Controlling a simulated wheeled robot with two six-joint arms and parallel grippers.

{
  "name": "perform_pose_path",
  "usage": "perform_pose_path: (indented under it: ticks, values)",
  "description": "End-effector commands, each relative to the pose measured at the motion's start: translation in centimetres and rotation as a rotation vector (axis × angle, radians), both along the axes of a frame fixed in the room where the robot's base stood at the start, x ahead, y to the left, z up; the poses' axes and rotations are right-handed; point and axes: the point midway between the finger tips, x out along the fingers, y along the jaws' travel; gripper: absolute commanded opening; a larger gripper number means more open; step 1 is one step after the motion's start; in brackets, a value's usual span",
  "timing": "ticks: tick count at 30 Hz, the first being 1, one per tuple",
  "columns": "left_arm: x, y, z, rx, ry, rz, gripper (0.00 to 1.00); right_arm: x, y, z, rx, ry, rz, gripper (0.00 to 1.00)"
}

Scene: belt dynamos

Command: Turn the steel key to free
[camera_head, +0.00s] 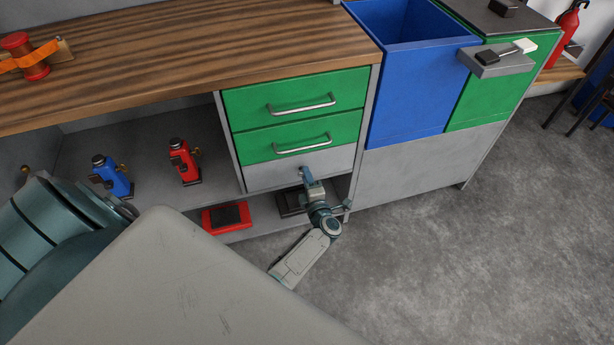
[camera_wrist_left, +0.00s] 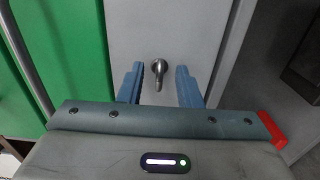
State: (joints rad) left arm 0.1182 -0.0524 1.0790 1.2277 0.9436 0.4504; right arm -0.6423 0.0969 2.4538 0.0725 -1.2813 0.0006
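The steel key (camera_wrist_left: 158,70) sits in the pale grey front panel (camera_head: 265,174) below two green drawers. In the left wrist view it is a small round metal head with a short stem pointing down. My left gripper (camera_head: 310,180) is right at this panel in the head view and mostly hides the key there. In the left wrist view its two blue fingers (camera_wrist_left: 160,84) are apart, one on each side of the key, with a gap to it on both sides. My right gripper is in neither view.
Green drawers with bar handles (camera_head: 302,105) are above the panel. A red flat object (camera_head: 226,216) lies below it, and a blue jack (camera_head: 113,177) and a red jack (camera_head: 184,162) stand left. A blue bin (camera_head: 410,100) is right.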

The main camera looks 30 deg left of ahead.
Motion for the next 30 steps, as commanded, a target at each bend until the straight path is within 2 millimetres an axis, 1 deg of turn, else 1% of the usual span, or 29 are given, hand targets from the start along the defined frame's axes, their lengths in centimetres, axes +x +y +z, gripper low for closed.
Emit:
perform_pose_path:
  ticks: [7,11,24,30]
  values:
    - [-0.1,0.0,0.0,-0.001,-0.001,0.001,0.31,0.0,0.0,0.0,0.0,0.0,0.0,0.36]
    - [-0.6,-0.6,0.0,-0.002,-0.001,0.001,0.31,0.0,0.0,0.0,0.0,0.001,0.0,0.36]
    - [-5.9,-6.9,-0.1,-0.004,0.0,0.001,0.31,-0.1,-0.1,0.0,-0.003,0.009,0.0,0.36]
    - [-6.9,-8.1,0.0,-0.001,0.0,0.001,0.31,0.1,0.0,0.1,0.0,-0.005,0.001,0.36]
